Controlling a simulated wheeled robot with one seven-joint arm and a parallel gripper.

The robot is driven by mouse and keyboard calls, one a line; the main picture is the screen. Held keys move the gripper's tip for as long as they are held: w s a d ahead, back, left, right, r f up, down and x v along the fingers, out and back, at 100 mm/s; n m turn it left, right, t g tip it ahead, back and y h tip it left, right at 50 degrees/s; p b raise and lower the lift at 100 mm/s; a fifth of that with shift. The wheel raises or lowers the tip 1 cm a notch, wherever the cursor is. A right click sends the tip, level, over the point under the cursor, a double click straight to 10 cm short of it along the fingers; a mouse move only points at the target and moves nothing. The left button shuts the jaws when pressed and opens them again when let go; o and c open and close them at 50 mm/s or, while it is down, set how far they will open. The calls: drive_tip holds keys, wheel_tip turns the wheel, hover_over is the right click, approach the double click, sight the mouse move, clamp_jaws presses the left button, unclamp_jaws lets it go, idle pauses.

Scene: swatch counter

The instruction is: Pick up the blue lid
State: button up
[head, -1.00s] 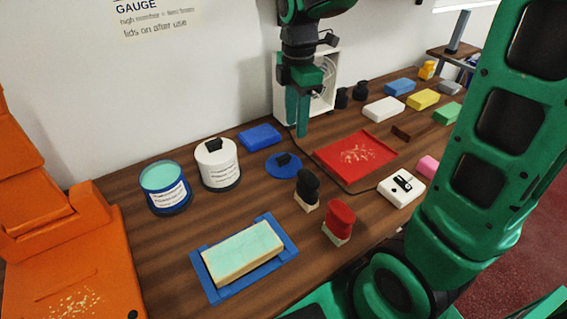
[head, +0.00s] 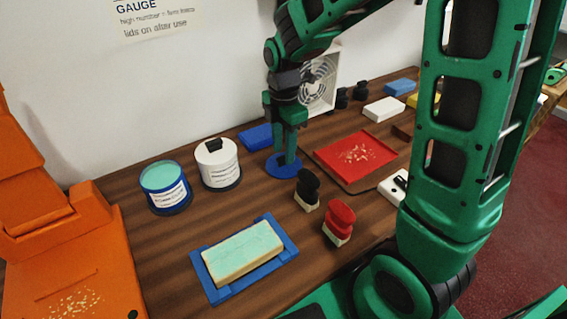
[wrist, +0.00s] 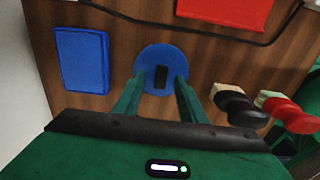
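The blue lid (head: 272,167) is a flat round disc lying on the wooden counter, and it also shows in the wrist view (wrist: 147,61). Its black block handle (wrist: 161,77) stands at its middle. My gripper (head: 286,160) is right over the lid, pointing down. In the wrist view my gripper (wrist: 161,82) has its two green fingers apart, one on each side of the handle, with gaps between. The fingers hide the handle in the head view. I cannot tell whether the fingertips touch the lid.
A blue block (head: 255,137) lies behind the lid and a red tray (head: 355,152) to its right. Black-topped (head: 307,188) and red-topped (head: 339,220) stamps stand in front. A white lidded tin (head: 218,165) and an open teal tin (head: 165,187) stand left.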

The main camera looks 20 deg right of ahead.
drive_tip(key=shift+f, duration=0.7)
drive_tip(key=shift+c, duration=0.7)
clamp_jaws()
